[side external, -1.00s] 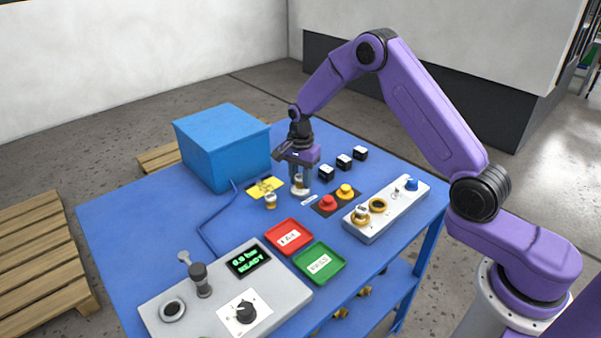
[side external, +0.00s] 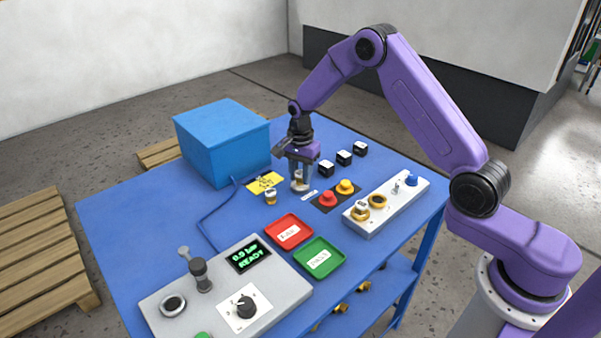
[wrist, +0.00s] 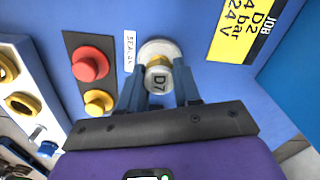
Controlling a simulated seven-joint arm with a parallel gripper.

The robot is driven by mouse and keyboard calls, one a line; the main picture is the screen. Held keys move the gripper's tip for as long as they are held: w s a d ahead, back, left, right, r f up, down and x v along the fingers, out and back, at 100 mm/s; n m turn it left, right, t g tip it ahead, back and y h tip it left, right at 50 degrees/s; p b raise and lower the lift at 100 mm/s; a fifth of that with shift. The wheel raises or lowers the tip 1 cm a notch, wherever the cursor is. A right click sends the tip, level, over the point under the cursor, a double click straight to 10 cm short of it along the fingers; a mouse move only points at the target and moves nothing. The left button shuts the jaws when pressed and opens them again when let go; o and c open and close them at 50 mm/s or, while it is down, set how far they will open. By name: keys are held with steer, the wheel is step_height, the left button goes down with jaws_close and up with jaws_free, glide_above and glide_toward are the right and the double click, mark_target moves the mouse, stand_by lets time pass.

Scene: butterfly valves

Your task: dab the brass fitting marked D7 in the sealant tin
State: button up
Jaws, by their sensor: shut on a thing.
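The brass fitting marked D7 (wrist: 158,78) has a pale grey cap and stands between my fingers in the wrist view. My gripper (wrist: 158,92) is shut on it; the gripper (side external: 301,178) also shows in the side view, pointing down. The sealant tin (wrist: 160,46) is a small round pale tin at the fitting's lower end, beside a white label. In the side view the tin (side external: 299,189) is partly hidden by my fingers. The fitting's lower end is at or over the tin; I cannot tell how deep it sits.
Red and yellow buttons (side external: 337,193) stand just right of the tin. A yellow job card (side external: 265,182), another capped fitting (side external: 271,197) and a large blue box (side external: 222,142) lie to the left. Red (side external: 288,232) and green (side external: 319,260) trays are in front; black blocks (side external: 344,158) stand behind right.

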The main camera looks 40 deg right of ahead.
mark_target(300, 172)
steer(key=shift+f, duration=0.5)
stand_by(1.2)
steer(key=shift+r, duration=0.1)
steer(key=shift+r, duration=3.45)
